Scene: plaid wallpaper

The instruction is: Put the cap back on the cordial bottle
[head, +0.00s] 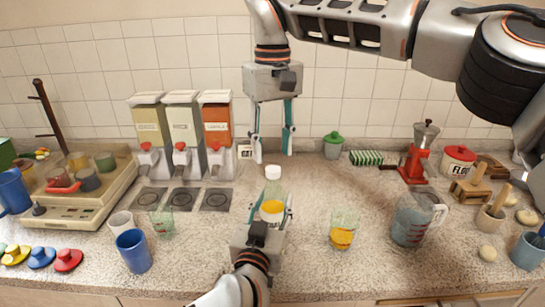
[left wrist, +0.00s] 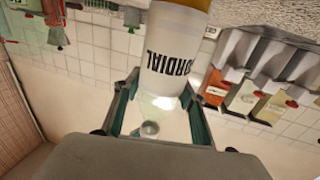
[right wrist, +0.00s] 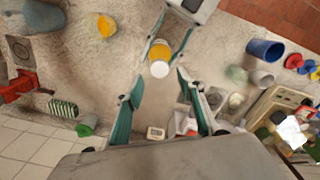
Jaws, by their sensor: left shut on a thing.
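The cordial bottle (head: 272,188) stands upright in the middle of the counter, with orange at its lower end. Its "CORDIAL" label faces the left wrist camera (left wrist: 172,55). My left gripper (head: 271,208) is shut around the bottle from the front. A white round top (head: 272,171) that looks like the cap is at the bottle's upper end; the right wrist view shows it from above (right wrist: 160,69). I cannot tell whether it is fully seated. My right gripper (head: 272,156) points down just above the bottle, fingers open, nothing between them.
Three dispensers (head: 182,130) stand behind left. A glass with orange liquid (head: 342,238) and a measuring jug (head: 412,220) are on the right. A green glass (head: 162,222) and a blue cup (head: 133,252) are on the left. The counter right beside the bottle is clear.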

